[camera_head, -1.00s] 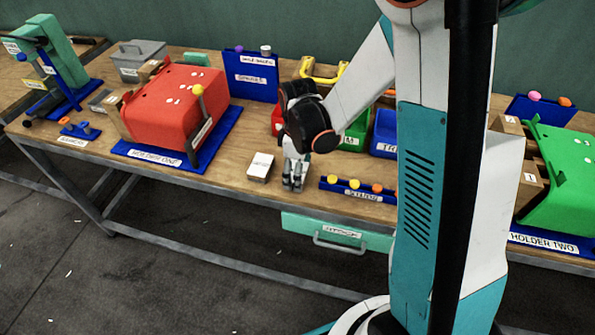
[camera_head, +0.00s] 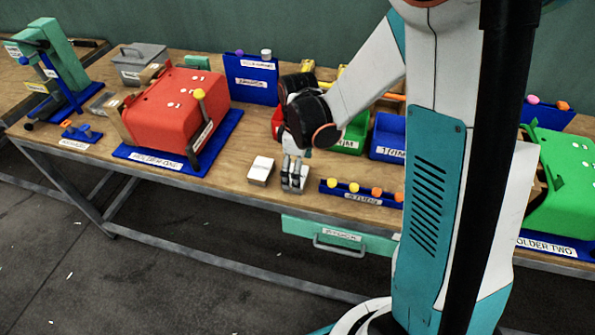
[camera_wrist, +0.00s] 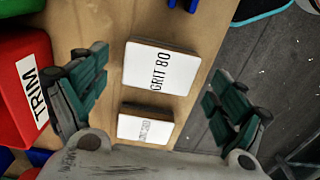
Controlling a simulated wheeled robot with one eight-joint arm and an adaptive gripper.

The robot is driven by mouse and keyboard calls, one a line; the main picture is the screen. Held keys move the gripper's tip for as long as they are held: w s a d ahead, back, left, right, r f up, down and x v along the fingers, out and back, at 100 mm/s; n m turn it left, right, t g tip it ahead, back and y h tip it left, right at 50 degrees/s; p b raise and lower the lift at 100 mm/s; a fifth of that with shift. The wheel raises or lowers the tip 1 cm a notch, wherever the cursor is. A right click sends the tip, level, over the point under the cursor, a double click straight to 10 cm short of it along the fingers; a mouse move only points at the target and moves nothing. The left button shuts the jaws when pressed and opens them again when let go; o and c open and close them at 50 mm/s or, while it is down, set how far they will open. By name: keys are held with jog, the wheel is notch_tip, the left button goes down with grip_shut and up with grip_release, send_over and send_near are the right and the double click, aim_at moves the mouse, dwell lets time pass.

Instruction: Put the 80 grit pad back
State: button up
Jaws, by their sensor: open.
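The 80 grit pad is a white-topped block labelled "GRIT 80" (camera_wrist: 160,67), lying flat on the bench in the wrist view. My gripper (camera_wrist: 158,75) is open, its dark green fingers spread on either side of this pad, with nothing held. In the head view my gripper (camera_head: 293,178) points down over the right-hand white block (camera_head: 302,182), which its fingers partly cover. A second, similar white pad (camera_wrist: 145,125) lies beside it, its label too small to read; in the head view it is the left block (camera_head: 261,170).
A blue holder (camera_head: 345,197) with yellow and orange knobs stands right of the pads. The red press "HOLDER ONE" (camera_head: 175,105) is to the left. A red bin labelled "TRIM" (camera_wrist: 20,85) stands behind the gripper. The bench front edge is close, with a green drawer (camera_head: 338,238) below.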

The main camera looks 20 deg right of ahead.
jog(key=s+r+m+t+p, duration=0.1)
jog(key=s+r+m, duration=0.15)
jog(key=r, duration=0.65)
jog(key=s+r+m+t+p, duration=0.2)
jog(key=s+r, duration=0.1)
jog(key=r, duration=0.6)
jog(key=s+r+m+t, duration=0.4)
jog(key=s+m, duration=0.2)
jog(key=s, duration=0.3)
jog(key=shift+s, duration=0.15)
jog(key=shift+a, duration=0.1)
